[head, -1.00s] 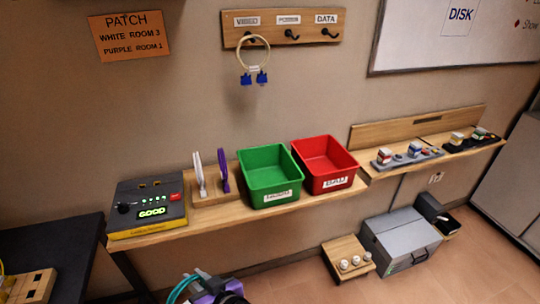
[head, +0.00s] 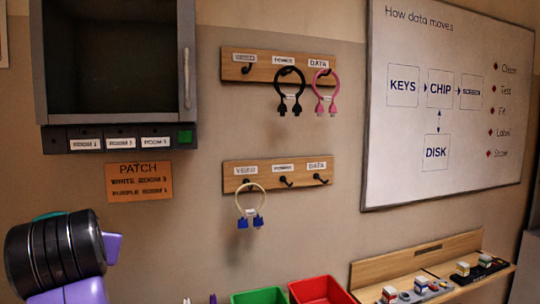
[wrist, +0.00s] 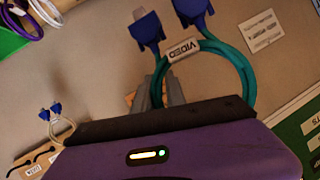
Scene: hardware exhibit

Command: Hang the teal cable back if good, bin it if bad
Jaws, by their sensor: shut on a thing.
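My gripper (wrist: 160,92) is shut on the loop; the exact grip point is partly hidden. In the head view the upper hook board (head: 232,70) has an empty VIDEO hook (head: 246,69), a black cable on POWER and a pink cable on DATA. The lower hook board (head: 232,173) has a cream cable (head: 239,205) with blue plugs on VIDEO; its other two hooks are empty. The red bin (head: 320,289) and green bin (head: 258,296) show only at the bottom edge.
A grey open-fronted cabinet (head: 117,135) is on the wall at left, above the orange PATCH note (head: 139,182). A whiteboard (head: 443,110) is at right. A wooden shelf (head: 365,273) with small blocks juts out below it. Wall space around the hooks is clear.

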